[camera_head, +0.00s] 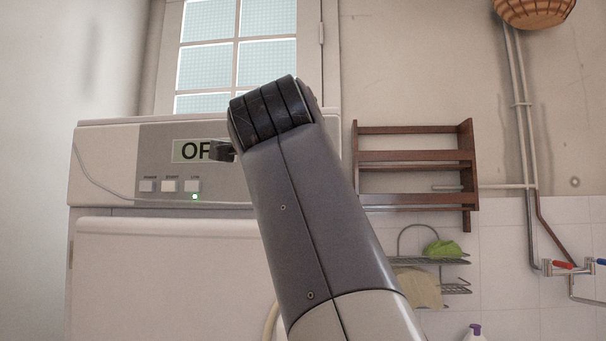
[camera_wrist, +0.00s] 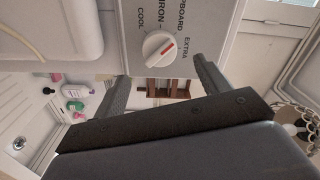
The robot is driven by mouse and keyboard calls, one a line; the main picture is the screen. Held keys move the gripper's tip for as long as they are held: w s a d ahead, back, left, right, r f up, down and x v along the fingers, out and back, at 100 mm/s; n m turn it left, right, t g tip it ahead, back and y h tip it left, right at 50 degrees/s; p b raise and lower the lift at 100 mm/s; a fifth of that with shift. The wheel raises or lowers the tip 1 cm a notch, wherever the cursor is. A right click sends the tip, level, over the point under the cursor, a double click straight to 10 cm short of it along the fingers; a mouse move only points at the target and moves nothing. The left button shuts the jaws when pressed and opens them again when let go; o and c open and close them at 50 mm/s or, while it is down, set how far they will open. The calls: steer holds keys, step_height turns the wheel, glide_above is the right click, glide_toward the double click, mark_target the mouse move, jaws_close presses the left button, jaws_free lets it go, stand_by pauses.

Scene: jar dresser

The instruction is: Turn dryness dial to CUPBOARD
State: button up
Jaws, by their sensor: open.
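My gripper (camera_wrist: 160,67) is open and empty. Its two dark fingers stand apart, left and right of the dial in the picture, and I see no contact. In the head view, my arm covers the dial. The white dryer (camera_head: 105,165) shows there, with a partly covered display reading "OF".
Buttons and a lit green light (camera_head: 195,197) are on the dryer panel. A brown wooden rack (camera_head: 415,156) hangs on the wall at right, above a wire shelf (camera_head: 440,261). Pipes and taps are at far right. Bottles (camera_wrist: 75,90) show at left in the wrist view.

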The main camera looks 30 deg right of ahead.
steer(key=shift+b+v, duration=0.35)
steer(key=shift+v, duration=1.8)
steer(key=p+x, duration=0.2)
steer(key=x, duration=0.8)
steer(key=shift+w+d+p, duration=0.25)
steer(key=shift+w+p, duration=0.05)
steer(key=shift+w, duration=0.05)
steer(key=shift+a, duration=0.1)
